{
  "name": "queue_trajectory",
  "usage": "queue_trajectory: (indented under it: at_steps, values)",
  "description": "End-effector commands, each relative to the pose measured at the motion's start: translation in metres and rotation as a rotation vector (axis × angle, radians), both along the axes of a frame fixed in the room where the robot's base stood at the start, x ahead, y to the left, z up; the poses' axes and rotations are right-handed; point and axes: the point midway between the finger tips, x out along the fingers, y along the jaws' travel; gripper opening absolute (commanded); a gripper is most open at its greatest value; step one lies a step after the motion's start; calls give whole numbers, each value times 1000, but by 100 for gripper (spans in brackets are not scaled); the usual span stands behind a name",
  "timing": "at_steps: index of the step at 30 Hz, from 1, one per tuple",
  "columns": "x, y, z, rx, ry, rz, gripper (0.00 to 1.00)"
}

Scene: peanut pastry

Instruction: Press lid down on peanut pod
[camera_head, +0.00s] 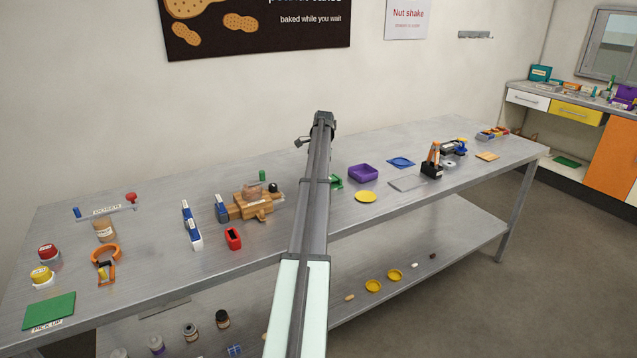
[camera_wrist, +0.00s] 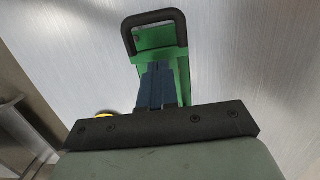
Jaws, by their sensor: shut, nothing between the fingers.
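My gripper (camera_wrist: 158,72) shows in the wrist view as two dark blue fingers, shut together with nothing between them. They are above a green device (camera_wrist: 183,72) with a black loop handle (camera_wrist: 132,38), on the metal table; whether they touch it I cannot tell. In the head view my arm covers the gripper and most of the green device, leaving a small green part (camera_head: 337,182) visible at its right. I cannot make out a peanut pod, or tell whether the green device is its lid.
A brown wooden device (camera_head: 240,210) stands left of my arm, with a red holder (camera_head: 233,239) near it. To the right are a purple tray (camera_head: 363,172), a yellow dish (camera_head: 366,197) and a black block with orange tools (camera_head: 432,169). The front middle of the table (camera_head: 180,275) is clear.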

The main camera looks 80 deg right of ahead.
Motion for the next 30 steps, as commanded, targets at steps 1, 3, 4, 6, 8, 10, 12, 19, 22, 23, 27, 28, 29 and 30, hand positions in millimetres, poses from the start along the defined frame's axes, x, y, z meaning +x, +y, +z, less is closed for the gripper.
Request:
queue_trajectory:
  at_steps: [1,3,4,6,8,10,12,19,22,23,27,28,29,30]
  values:
    - [0,0,-1,0,0,0,0]
    - [0,0,-2,0,0,0,0]
    - [0,0,-2,0,0,0,0]
    - [0,0,-4,0,0,0,0]
    - [1,1,-5,0,0,0,0]
    - [1,1,-7,0,0,0,0]
    - [1,1,-9,0,0,0,0]
    - [1,1,-14,0,0,0,0]
    - [2,2,-16,0,0,0,0]
    - [2,2,-17,0,0,0,0]
    - [2,2,-16,0,0,0,0]
    - [2,2,-16,0,0,0,0]
    - [2,2,-16,0,0,0,0]
    - [2,2,-16,0,0,0,0]
